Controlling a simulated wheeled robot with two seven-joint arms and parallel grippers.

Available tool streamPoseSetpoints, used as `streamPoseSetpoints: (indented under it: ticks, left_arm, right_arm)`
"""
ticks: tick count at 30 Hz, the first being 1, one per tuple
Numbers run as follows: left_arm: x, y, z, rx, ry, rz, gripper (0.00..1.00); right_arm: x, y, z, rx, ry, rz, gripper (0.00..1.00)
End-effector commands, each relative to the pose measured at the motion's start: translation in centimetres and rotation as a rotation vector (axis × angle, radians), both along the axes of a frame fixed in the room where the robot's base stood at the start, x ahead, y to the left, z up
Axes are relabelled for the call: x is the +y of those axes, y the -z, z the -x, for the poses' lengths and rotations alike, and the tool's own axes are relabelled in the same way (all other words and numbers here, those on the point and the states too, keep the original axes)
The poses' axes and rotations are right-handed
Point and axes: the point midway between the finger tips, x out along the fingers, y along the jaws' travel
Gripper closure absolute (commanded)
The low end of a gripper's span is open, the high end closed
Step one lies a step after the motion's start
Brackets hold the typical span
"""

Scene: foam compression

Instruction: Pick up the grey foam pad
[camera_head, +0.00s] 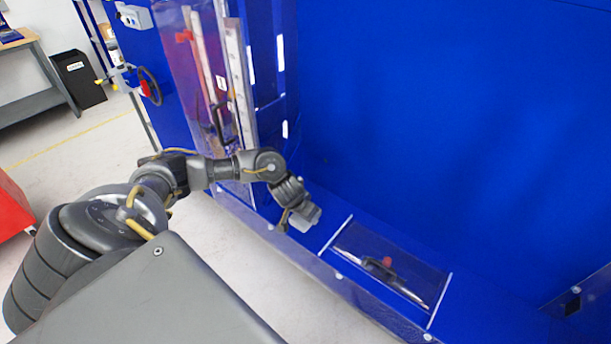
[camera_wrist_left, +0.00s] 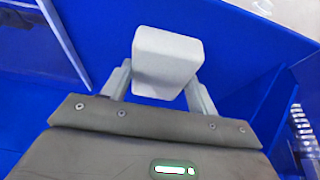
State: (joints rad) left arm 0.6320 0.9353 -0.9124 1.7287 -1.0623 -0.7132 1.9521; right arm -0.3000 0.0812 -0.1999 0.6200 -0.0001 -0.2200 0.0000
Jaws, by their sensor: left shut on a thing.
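The grey foam pad (camera_wrist_left: 166,60) is a light grey block between the two fingers of my left gripper (camera_wrist_left: 160,82) in the left wrist view. The left gripper is shut on it. In the head view my left arm comes in from the left, and the pad (camera_head: 306,217) shows at the end of the left gripper (camera_head: 297,214), over the blue ledge. Whether the pad touches the ledge cannot be told. My right gripper is not in view.
A clear panel with a dark handle and red knob (camera_head: 387,262) lies on the blue ledge to the right of the pad. A clear door (camera_head: 205,90) stands at the left. A tall blue wall (camera_head: 450,130) rises behind. A dark bin (camera_head: 80,80) stands far left.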

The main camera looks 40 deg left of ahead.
Motion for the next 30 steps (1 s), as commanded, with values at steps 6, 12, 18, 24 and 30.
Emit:
streamPoseSetpoints:
  ticks: [6,12,18,24,30]
  left_arm:
    - [0.0,0.0,0.0,0.000,0.000,0.000,0.63]
    - [0.1,-0.3,-0.1,-0.004,0.002,-0.001,0.63]
    - [0.0,-4.9,-0.2,-0.006,0.002,0.000,0.63]
    - [0.0,-8.6,-0.1,-0.004,0.002,-0.001,0.63]
    - [0.0,-10.4,-0.1,-0.001,0.001,0.000,0.63]
  right_arm:
    - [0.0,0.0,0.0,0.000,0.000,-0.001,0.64]
    - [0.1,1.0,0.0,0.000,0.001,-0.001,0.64]
    - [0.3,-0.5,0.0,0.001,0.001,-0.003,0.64]
    - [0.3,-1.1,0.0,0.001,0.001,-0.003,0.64]
    - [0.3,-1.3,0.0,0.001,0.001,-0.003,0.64]
